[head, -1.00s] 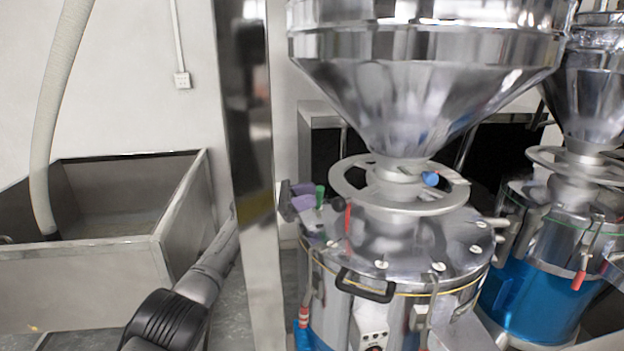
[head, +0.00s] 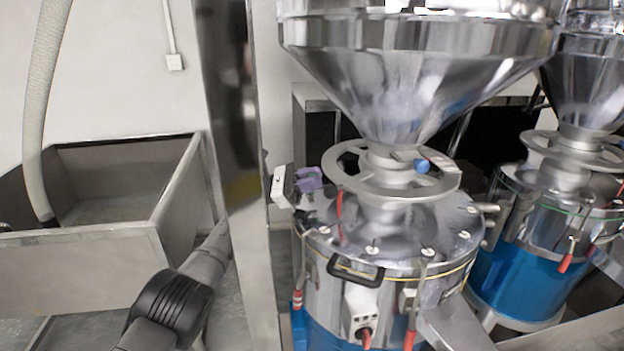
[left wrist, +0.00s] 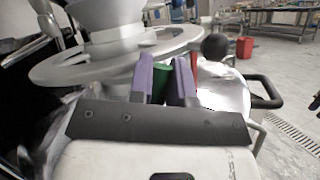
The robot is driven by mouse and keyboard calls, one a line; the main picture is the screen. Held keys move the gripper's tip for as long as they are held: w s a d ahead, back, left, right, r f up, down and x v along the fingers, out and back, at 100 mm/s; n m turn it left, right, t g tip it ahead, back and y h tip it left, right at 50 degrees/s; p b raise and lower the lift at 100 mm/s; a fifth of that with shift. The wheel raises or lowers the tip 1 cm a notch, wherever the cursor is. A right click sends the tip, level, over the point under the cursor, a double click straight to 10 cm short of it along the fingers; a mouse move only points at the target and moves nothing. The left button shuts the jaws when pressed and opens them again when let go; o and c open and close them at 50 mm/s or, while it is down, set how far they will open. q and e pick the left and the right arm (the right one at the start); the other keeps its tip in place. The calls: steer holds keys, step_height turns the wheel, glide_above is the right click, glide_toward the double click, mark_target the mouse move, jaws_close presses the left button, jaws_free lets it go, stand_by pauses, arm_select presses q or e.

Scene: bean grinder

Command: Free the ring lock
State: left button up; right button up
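My left gripper (head: 311,178), with a white body and purple fingers, is at the left rim of the near grinder's lid, beside the grey ring wheel (head: 446,184). In the left wrist view, its purple fingers (left wrist: 163,80) stand close together with a green handle (left wrist: 162,86) filling the gap between them, so they look shut on it. In the head view that handle is hidden by the fingers. The ring wheel (left wrist: 85,66) is just beyond the fingers. A black ball knob (left wrist: 215,47) stands to their right. My right gripper is not in view.
A steel hopper (head: 415,75) stands above the wheel. A red lever (head: 339,205) and a black carrying handle (head: 355,272) are close by. A steel post (head: 245,200) stands left of the grinder. A second grinder (head: 520,280) is at right.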

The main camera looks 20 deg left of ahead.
arm_select(q)
jaws_close()
steer(key=shift+f, duration=0.1)
steer(key=m+b, duration=0.1)
steer(key=g+b, duration=0.1)
steer(key=b, duration=0.1)
steer(key=f+m+b, duration=0.1)
steer(key=b, duration=0.1)
steer(key=shift+s+d+m+g, duration=0.25)
steer(key=shift+s+m+g, duration=0.05)
steer(key=shift+s+g, duration=0.1)
steer(key=shift+s+d+m+y, duration=0.1)
steer(key=shift+m+y, duration=0.2)
steer(key=shift+m, duration=0.1)
steer(key=shift+s+d+m+g+y+b, duration=0.25)
steer(key=shift+m+g+y+b, duration=0.15)
steer(key=shift+m, duration=0.4)
steer(key=shift+s+d+f+m+g+y, duration=0.2)
steer(key=shift+f+m+g+y, duration=0.1)
steer(key=shift+m, duration=0.4)
steer(key=shift+s+d+f+m+g+y, duration=0.1)
steer(key=shift+s+f+m+g+y, duration=0.15)
steer(key=shift+m, duration=0.45)
